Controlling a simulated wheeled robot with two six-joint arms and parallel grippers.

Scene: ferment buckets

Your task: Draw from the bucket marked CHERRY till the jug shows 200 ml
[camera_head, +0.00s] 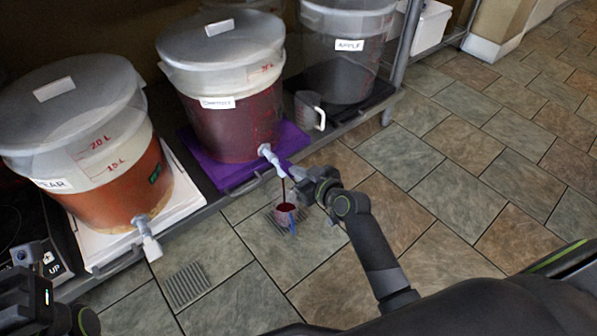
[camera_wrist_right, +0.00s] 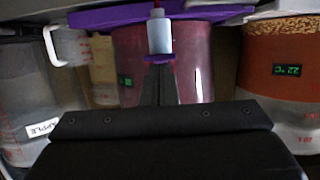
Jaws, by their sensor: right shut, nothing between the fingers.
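The middle bucket (camera_head: 235,125) holds dark red liquid; its white label (camera_head: 217,103) is blurred but seems to read CHERRY. Its pale tap (camera_head: 270,157) shows at the front, and a thin dark red stream (camera_head: 284,188) falls from it into a small clear jug (camera_head: 286,213). The jug has dark red liquid inside; its level against the marks is too small to read. My right gripper (camera_head: 308,188) is shut and empty beside the tap. In the right wrist view its fingertips (camera_wrist_right: 160,62) are close to the tap (camera_wrist_right: 159,32); touching is unclear. My left gripper (camera_head: 25,285) is partly visible at lower left.
An orange bucket (camera_head: 105,180) stands on a white tray at left, and the APPLE bucket (camera_head: 345,60) at the back right. Another clear jug (camera_head: 309,112) stands beside the middle bucket on the shelf. A purple mat (camera_head: 222,176) lies under the middle bucket. Tiled floor at right is clear.

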